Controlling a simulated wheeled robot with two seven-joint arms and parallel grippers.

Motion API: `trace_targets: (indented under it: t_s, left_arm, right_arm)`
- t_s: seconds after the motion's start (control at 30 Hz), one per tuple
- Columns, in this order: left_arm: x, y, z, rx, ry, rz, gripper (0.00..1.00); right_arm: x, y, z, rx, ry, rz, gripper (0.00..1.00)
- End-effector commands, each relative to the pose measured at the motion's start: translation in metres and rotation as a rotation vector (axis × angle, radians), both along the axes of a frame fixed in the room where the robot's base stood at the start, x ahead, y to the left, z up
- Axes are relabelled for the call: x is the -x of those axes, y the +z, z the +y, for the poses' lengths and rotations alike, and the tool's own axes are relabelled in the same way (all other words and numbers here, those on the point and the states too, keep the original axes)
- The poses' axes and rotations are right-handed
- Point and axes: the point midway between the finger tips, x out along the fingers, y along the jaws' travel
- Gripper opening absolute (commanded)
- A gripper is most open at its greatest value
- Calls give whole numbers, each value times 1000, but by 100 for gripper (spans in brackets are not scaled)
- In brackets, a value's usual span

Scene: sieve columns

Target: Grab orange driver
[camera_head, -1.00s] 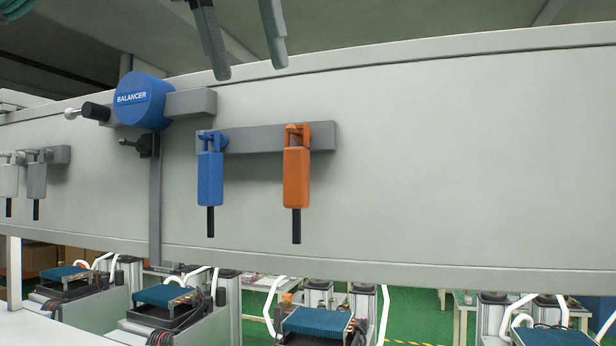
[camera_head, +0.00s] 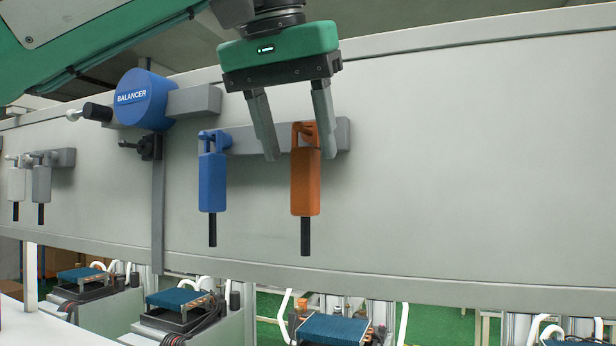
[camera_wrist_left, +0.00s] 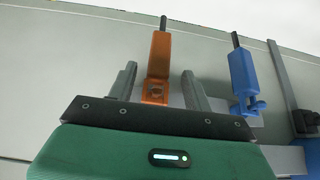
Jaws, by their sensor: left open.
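The orange driver (camera_head: 305,185) hangs upright, black bit down, from a grey bracket on the pale panel in the head view. My left gripper (camera_head: 296,157) is open in front of the bracket, fingers pointing down. In the head view its right finger overlaps the driver's upper right part and its left finger lies between the blue and orange drivers. In the left wrist view the orange driver (camera_wrist_left: 159,65) shows between the two fingers, nearer the left one, with its bit pointing up in the picture. I cannot tell whether a finger touches it. My right gripper is not in view.
A blue driver (camera_head: 212,182) hangs just left of the orange one on the same bracket (camera_head: 250,139). A blue balancer (camera_head: 145,99) and two grey drivers are farther left. The panel to the right is bare. Several workstations stand below.

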Motion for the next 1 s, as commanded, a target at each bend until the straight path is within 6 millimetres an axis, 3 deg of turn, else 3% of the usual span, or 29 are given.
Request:
trace_targets:
  t_s: [0.1,0.3,0.57,0.8,1.0]
  left_arm:
    - [-5,-9,-5,-1,0,1,51]
    - [-15,-28,-9,0,1,0,51]
    - [-15,-31,-9,2,0,-1,51]
    - [-15,-31,-9,2,0,-1,4]
    - [-15,-30,-9,2,0,-1,1]
  right_arm:
    - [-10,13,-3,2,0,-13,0]
    - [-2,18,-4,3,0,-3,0]
    - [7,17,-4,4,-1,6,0]
    - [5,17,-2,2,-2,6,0]
    - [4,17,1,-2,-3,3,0]
